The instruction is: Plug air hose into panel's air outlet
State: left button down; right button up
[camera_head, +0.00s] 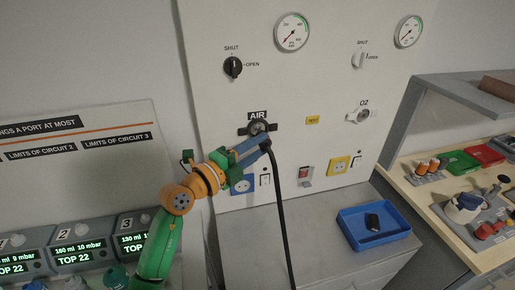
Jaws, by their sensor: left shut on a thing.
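The white wall panel (205,110) has a round air outlet (257,127) under an AIR label. My left gripper (258,142) reaches up from the lower left and is shut on the end of the black air hose (281,215). The hose end is right at the lower edge of the air outlet. The gripper partly hides it, so I cannot tell whether it is seated or only beside the outlet. The hose hangs down from the gripper over the grey cabinet. My right gripper is not in view.
An O2 outlet (362,116), a black knob (233,67) and two gauges are on the panel. A blue tray (350,240) with a black item sits on the grey cabinet (320,262). Ventilators (85,250) stand at lower left. A cluttered bench (425,195) is at right.

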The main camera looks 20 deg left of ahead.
pick_arm(q)
jog(key=shift+w+a, duration=0.5)
jog(key=shift+w, duration=0.2)
jog(key=shift+a+r, duration=0.15)
jog(key=shift+r, duration=0.2)
dwell(1.4)
